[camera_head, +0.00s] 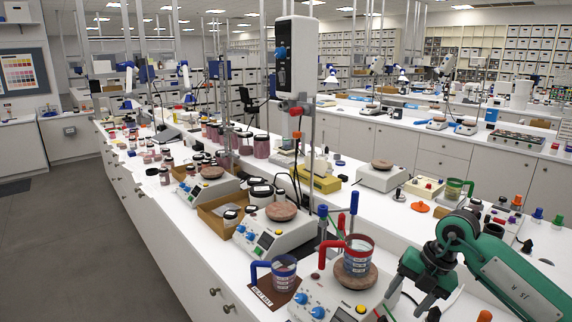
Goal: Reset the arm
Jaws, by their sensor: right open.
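My right arm (500,262) is green and dark grey and comes in from the lower right. Its gripper (408,303) is open, low over the bench and right of the nearest hotplate. No object shows between its fingers, though the fingertips are hard to make out. A mug with a red rim and red handle (358,262) stands upright on the hotplate's round brown top, left of the gripper and apart from it. A blue-rimmed mug (284,274) stands on a brown mat (262,291) further left. My left gripper is out of view.
The nearest hotplate (330,300) and another with a round disc (277,232) line the bench. A green-handled mug (454,189), an orange piece (419,207) and small jars stand behind my arm. A tall stand (295,60) rises mid-bench. Open floor lies left.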

